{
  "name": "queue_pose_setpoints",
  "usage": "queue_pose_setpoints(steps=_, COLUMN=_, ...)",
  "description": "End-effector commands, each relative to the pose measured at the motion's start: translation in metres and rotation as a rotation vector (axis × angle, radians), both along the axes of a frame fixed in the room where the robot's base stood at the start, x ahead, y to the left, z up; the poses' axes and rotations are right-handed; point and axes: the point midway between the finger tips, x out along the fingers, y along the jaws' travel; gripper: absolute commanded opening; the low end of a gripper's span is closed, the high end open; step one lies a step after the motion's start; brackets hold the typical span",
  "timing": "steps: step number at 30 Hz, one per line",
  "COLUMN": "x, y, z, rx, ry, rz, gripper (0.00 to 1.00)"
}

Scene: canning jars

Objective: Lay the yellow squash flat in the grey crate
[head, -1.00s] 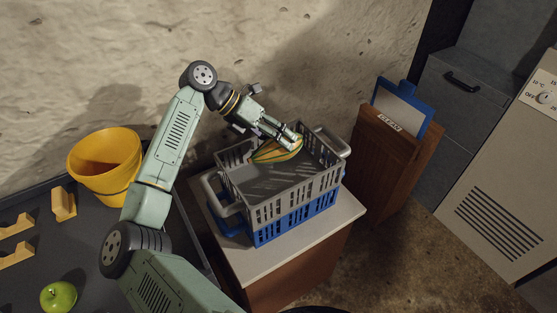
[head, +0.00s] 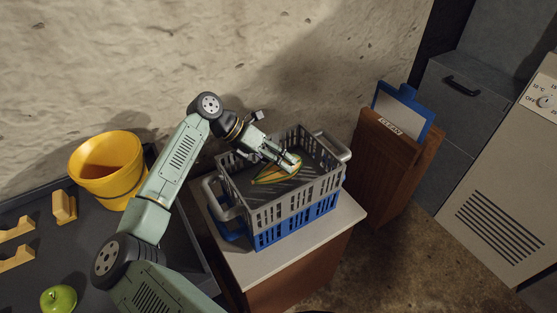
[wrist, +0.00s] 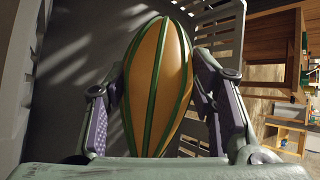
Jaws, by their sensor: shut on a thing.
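The yellow squash (head: 272,173) has green stripes and is inside the walls of the grey crate (head: 296,208), in its back half. My gripper (head: 288,163) reaches down over the crate and is shut on the squash. In the wrist view the squash (wrist: 158,75) is between my two fingers, which press on its sides. Its lower end is hidden by my gripper. The grey crate is stacked on a blue crate (head: 295,225). I cannot tell whether the squash touches the crate floor.
The crates stand on a pale-topped cabinet (head: 262,268). To the left, a dark table holds a yellow bucket (head: 106,180), wooden blocks (head: 64,206) and a green apple (head: 58,298). A wooden box with a blue clipboard (head: 402,115) stands at the right.

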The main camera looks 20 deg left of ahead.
Motion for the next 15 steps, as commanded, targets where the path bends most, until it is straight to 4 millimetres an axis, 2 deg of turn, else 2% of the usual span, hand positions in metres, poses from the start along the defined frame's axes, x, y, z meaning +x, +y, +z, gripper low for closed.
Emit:
queue_pose_setpoints(steps=9, x=0.0, y=0.0, z=-0.0053, rx=-0.001, ry=-0.001, rz=0.0, gripper=0.34)
queue_pose_setpoints(steps=10, x=-0.0002, y=0.0001, z=-0.0064, rx=0.0, ry=0.0, rz=0.0, gripper=0.52)
queue_pose_setpoints(steps=15, x=-0.0002, y=0.0001, z=-0.0062, rx=0.0, ry=0.0, rz=0.0, gripper=0.63)
